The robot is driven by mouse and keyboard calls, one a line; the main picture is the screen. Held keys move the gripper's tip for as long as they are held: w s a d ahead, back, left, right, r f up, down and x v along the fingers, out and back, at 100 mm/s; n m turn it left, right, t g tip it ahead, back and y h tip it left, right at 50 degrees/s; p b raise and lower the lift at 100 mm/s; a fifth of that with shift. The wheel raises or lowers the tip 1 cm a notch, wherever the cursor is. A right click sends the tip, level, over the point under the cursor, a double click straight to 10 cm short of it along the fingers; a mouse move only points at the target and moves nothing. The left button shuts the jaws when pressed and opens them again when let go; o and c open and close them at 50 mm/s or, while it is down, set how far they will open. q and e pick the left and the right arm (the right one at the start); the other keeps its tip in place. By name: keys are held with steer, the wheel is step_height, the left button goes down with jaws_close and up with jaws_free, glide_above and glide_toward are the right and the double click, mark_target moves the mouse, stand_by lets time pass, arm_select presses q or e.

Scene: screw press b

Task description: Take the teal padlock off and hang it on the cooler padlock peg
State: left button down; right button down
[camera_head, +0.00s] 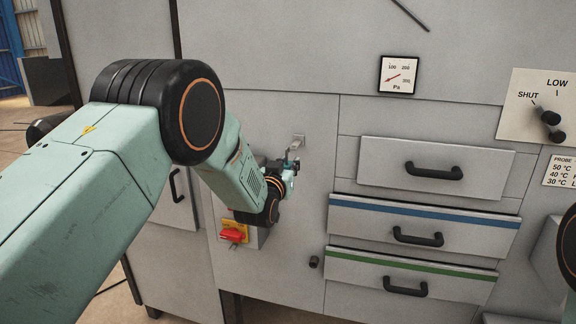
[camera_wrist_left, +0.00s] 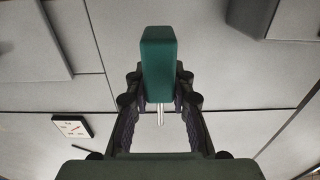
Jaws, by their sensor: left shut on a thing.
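The teal padlock (camera_wrist_left: 158,65) is between the two fingers of my left gripper (camera_wrist_left: 157,82) in the left wrist view. Its dark teal body faces the camera and a thin metal shackle (camera_wrist_left: 160,116) shows below it. The gripper is shut on the padlock. In the head view my left gripper (camera_head: 291,168) is small and close to the grey cabinet front, just below a small pale metal fitting (camera_head: 299,138). I cannot tell whether the padlock touches that fitting, or whether the fitting is the cooler padlock peg. My right gripper is not in view.
A red switch on a yellow plate (camera_head: 232,234) sits below the left gripper. Drawers with black handles (camera_head: 434,171) stick out to its right. A pressure gauge (camera_head: 397,75) is above them, and a SHUT/LOW control panel (camera_head: 540,108) is at the far right.

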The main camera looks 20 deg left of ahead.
arm_select(q)
steer(key=shift+a, duration=0.1)
steer(key=shift+w+b, duration=0.2)
steer(key=shift+b, duration=0.15)
steer(key=shift+w+f, duration=0.15)
steer(key=shift+w, duration=0.35)
steer(key=shift+w+b, duration=0.25)
steer(key=shift+b, duration=0.25)
steer(key=shift+w, duration=0.15)
steer(key=shift+w, duration=0.4)
steer(key=shift+s+r, duration=0.1)
steer(key=shift+r, duration=0.1)
steer(key=shift+f+b, duration=0.15)
steer(key=shift+b, duration=0.2)
